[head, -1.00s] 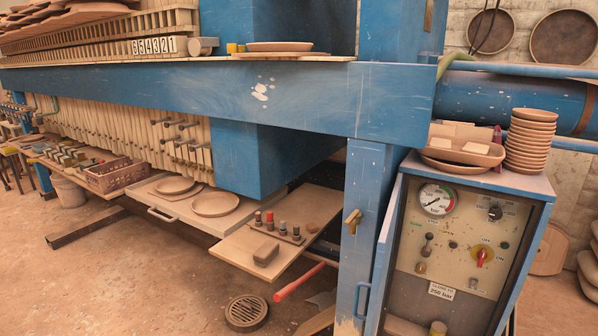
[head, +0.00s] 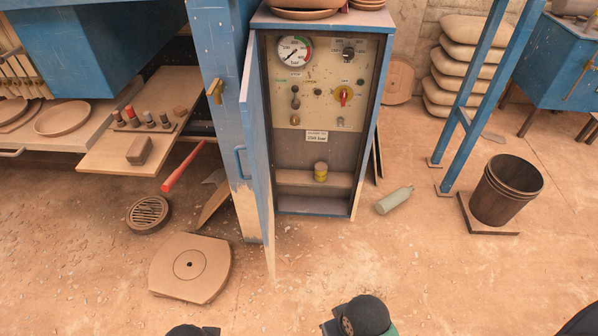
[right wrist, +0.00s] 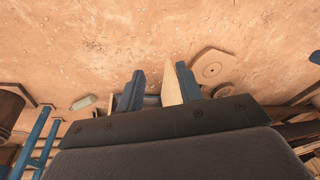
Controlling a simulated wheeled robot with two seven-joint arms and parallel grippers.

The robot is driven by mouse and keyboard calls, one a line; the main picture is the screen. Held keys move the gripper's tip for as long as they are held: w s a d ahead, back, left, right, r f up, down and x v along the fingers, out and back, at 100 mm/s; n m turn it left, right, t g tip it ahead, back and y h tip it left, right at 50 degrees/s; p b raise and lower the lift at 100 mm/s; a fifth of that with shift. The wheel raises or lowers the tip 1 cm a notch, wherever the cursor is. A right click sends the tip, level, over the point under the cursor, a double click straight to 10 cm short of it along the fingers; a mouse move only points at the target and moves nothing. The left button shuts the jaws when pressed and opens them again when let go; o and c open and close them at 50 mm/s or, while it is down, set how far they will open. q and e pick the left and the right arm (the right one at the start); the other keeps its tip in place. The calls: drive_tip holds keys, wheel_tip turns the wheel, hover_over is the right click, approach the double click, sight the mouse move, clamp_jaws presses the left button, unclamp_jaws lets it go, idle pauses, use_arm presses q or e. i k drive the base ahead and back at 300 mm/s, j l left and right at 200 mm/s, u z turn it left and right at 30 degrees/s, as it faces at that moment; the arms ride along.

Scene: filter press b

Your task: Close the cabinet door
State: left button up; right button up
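The blue control cabinet (head: 316,205) stands upright in the middle of the head view with its front uncovered. Its blue door (head: 259,150) is open, swung out from the left side and seen nearly edge-on. A blue pull handle (head: 240,162) is on the door's left face. My right gripper (right wrist: 158,82) shows in the right wrist view, fingers apart, with the floor beyond. A pale tan strip (right wrist: 172,88) appears beside its right finger; I cannot tell whether it is the door or whether they touch. My left gripper is not in view.
A round-holed plate (head: 190,268) and a drain grate (head: 149,214) lie on the floor left of the door. A grey-green bottle (head: 394,200) lies right of the cabinet. A brown bucket (head: 505,190) stands farther right. The floor in front is mostly clear.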

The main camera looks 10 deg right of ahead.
sight(250, 100)
drive_tip(key=i+j+z, duration=0.15)
drive_tip(key=j+z, duration=0.35)
drive_tip(key=j, duration=0.2)
drive_tip(key=j+z, duration=0.45)
drive_tip(key=j, duration=0.95)
drive_tip(key=k+z, duration=0.15)
drive_tip(key=k, duration=0.2)
